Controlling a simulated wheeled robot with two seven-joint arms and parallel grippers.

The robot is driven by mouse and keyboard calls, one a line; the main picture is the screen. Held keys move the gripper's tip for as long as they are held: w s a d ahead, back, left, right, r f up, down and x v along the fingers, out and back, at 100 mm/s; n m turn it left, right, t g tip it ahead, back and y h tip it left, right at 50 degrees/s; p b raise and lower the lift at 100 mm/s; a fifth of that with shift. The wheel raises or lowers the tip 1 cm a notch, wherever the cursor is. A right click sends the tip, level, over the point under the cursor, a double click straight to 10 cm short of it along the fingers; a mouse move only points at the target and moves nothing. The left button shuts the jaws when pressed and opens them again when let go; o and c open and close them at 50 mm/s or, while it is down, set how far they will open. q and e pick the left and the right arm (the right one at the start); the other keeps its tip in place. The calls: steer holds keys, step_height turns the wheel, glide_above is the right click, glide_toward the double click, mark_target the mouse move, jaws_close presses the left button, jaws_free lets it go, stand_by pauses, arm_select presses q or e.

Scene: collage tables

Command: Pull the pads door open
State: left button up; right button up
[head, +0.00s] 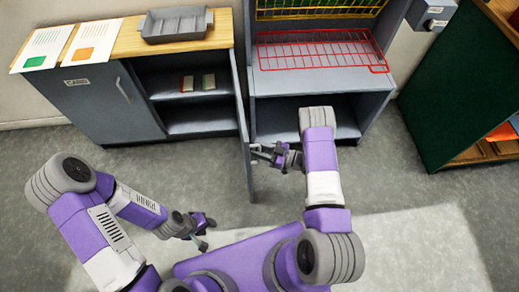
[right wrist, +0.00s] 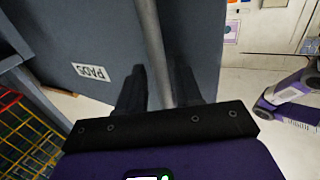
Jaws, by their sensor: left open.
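The pads door (head: 243,126) of the grey cabinet stands swung out and is seen nearly edge-on in the head view. In the right wrist view its grey face (right wrist: 90,35) bears a white PADS label (right wrist: 91,72). A grey bar handle (right wrist: 152,45) runs down between the fingers of my right gripper (right wrist: 158,88), which is shut on it. In the head view this right gripper (head: 262,153) is at the door's right side. My left gripper (head: 204,229) is open and empty, low above the floor, left of my base.
The open compartment (head: 190,113) shows a shelf with small pads (head: 198,83). A closed door (head: 100,100) is to its left. A grey tray (head: 176,25) and sheets (head: 88,42) lie on top. A red wire rack (head: 320,52) and a green cabinet (head: 455,80) are to the right.

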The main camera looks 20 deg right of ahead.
steer(key=p+v, duration=0.1)
steer(key=v, duration=0.6)
steer(key=shift+s+d, duration=0.2)
steer(key=shift+d, duration=0.05)
stand_by(0.4)
